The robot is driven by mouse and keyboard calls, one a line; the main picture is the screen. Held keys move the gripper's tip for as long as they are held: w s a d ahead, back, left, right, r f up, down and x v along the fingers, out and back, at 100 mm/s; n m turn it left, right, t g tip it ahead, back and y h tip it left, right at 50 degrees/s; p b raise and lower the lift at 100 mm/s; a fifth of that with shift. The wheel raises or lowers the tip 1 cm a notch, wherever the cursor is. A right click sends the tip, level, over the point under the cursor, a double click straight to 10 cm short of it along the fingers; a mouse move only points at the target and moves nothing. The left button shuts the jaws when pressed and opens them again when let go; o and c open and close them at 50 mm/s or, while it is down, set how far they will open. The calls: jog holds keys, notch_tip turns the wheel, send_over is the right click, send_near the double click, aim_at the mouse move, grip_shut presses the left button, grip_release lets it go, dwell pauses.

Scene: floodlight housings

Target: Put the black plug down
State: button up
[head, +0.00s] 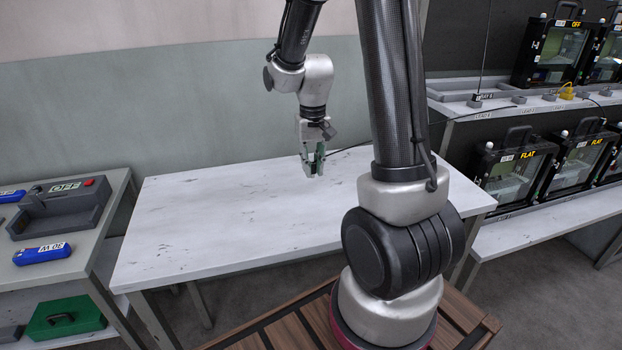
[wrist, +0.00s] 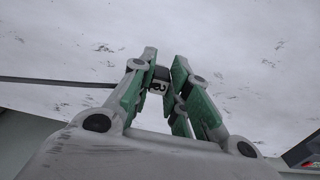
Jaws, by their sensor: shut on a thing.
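The black plug (wrist: 160,76) shows in the wrist view between the tips of my gripper (wrist: 160,84). It has a small white label with a dark mark, and a dark cable (wrist: 60,80) runs from it to the left. My gripper is shut on the plug. In the head view my gripper (head: 313,165) points down over the white table (head: 200,220), close to its surface. The plug is hardly visible there. I cannot tell whether it touches the table. The cable (head: 350,147) runs off to the right behind my arm.
The white table is otherwise bare. On the left, a bench holds a grey fixture marked OFF (head: 65,205) and a blue box labelled 30 W (head: 42,253); a green case (head: 66,317) sits below. On the right, shelves carry several floodlight housings (head: 513,165) and a yellow plug (head: 566,91).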

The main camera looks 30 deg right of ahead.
aim_at(313, 173)
jog(key=shift+f, duration=2.1)
jog(key=shift+f, duration=0.1)
jog(key=o, duration=0.9)
jog(key=shift+c, duration=0.2)
